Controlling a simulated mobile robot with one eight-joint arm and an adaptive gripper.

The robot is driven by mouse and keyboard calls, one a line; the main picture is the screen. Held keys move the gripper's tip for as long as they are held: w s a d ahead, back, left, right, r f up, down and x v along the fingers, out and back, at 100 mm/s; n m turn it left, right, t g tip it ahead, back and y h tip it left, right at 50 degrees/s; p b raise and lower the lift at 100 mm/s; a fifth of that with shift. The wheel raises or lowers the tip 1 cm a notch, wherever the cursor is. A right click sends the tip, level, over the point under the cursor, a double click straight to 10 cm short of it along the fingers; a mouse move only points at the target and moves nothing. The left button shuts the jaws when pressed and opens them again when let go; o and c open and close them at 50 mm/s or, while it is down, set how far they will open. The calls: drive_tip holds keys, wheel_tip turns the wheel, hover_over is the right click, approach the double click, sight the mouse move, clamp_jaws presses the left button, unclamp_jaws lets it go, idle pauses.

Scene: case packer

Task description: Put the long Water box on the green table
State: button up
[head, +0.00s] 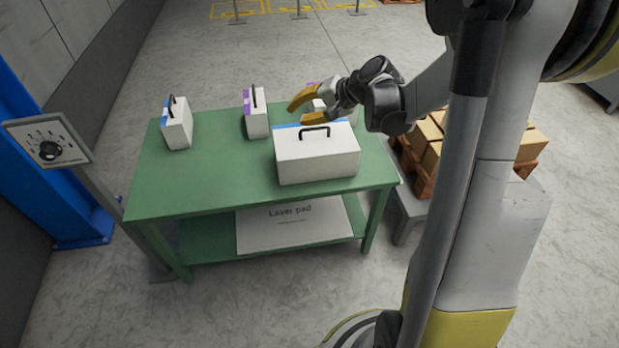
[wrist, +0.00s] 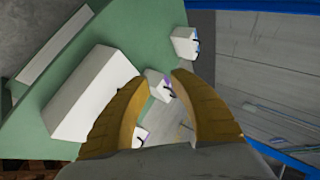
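A long white box (head: 316,162) with a blue stripe and a black handle stands on the front right of the green table (head: 215,190). No name is readable on it. It also shows in the wrist view (wrist: 92,94), left of the fingers. My gripper (head: 298,114) is open, with its yellow fingers above and behind the long box, apart from its handle. In the wrist view the space between the fingers (wrist: 159,79) holds nothing gripped; small boxes show beyond it.
Small handled boxes stand on the table: a blue-marked one (head: 177,128) at left, a purple-marked one (head: 257,120) in the middle, and another (head: 317,104) partly hidden by my gripper. Cardboard boxes (head: 430,132) lie to the right. A dial panel (head: 70,140) stands left.

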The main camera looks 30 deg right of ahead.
drive_tip(key=s+a+r+n+g+h, duration=0.1)
drive_tip(key=s+a+r+n, duration=0.15)
drive_tip(key=s+a, duration=0.35)
drive_tip(key=s+a+r+n+g+h, duration=0.1)
drive_tip(key=s+a+r+n+h, duration=0.15)
drive_tip(key=s, duration=0.55)
drive_tip(key=s+a+n+h, duration=0.2)
drive_tip(key=s+n, duration=0.1)
drive_tip(key=s, duration=0.8)
drive_tip(key=shift+s+t, duration=0.3)
drive_tip(key=shift+s, duration=0.05)
idle(0.4)
